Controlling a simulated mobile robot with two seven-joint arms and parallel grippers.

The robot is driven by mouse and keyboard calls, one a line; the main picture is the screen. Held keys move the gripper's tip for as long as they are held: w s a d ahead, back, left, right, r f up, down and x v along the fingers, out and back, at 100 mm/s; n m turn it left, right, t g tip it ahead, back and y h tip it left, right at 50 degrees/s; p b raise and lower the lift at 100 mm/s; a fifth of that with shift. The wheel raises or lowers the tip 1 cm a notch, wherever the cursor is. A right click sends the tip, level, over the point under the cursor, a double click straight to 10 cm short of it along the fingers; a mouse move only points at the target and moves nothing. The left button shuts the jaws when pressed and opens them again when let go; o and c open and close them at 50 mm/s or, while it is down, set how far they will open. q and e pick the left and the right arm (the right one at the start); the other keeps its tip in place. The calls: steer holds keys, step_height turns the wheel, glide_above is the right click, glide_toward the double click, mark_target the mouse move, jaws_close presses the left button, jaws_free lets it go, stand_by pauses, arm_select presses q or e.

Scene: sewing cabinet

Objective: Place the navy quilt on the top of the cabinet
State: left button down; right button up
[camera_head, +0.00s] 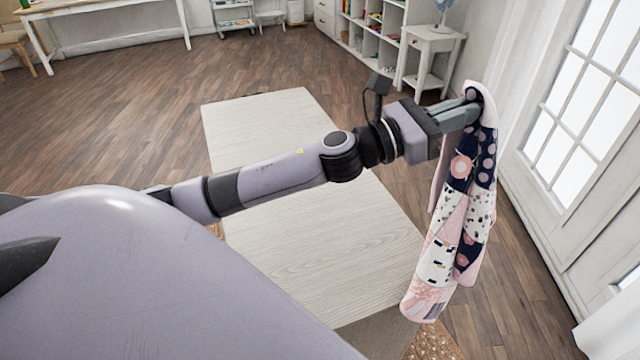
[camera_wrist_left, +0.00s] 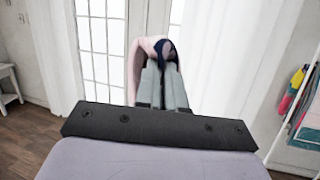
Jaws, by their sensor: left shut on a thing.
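My left gripper (camera_head: 474,104) is shut on the navy quilt (camera_head: 462,210), a patchwork cloth in navy, pink and white. The quilt hangs down in folds from the fingertips at the right of the head view, beside the right edge of the cabinet top. In the left wrist view the fingers of my left gripper (camera_wrist_left: 160,68) pinch a pink and navy fold of the quilt (camera_wrist_left: 145,47). The pale wood cabinet top (camera_head: 300,250) lies below my left arm, which crosses over it. My right gripper does not show.
A white French door (camera_head: 580,110) stands to the right of the quilt. A white side table (camera_head: 430,55) with a fan and a cube shelf (camera_head: 375,35) stand at the back. A white desk (camera_head: 100,8) is at the far left. The visible cabinet top is bare.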

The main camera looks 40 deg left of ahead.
arm_select(q)
steer(key=w+a+r+m+g+h, duration=0.1)
steer(key=a+r+m+g+h, duration=0.2)
steer(key=r, duration=0.6)
steer(key=w+a+r+m+g+h, duration=0.1)
steer(key=a+r+m+g, duration=0.2)
steer(key=r+m+g, duration=0.35)
steer(key=s+a+r+n+y, duration=0.3)
steer(key=s+a+r, duration=0.2)
steer(key=a+r, duration=0.3)
steer(key=s+a+r+n+y, duration=0.35)
steer(key=s+a+r, duration=0.2)
steer(key=a, duration=0.45)
step_height(320, 180, down, 9)
steer(key=b, duration=0.4)
steer(key=shift+d+f+h, duration=0.2)
steer(key=shift+h, duration=0.15)
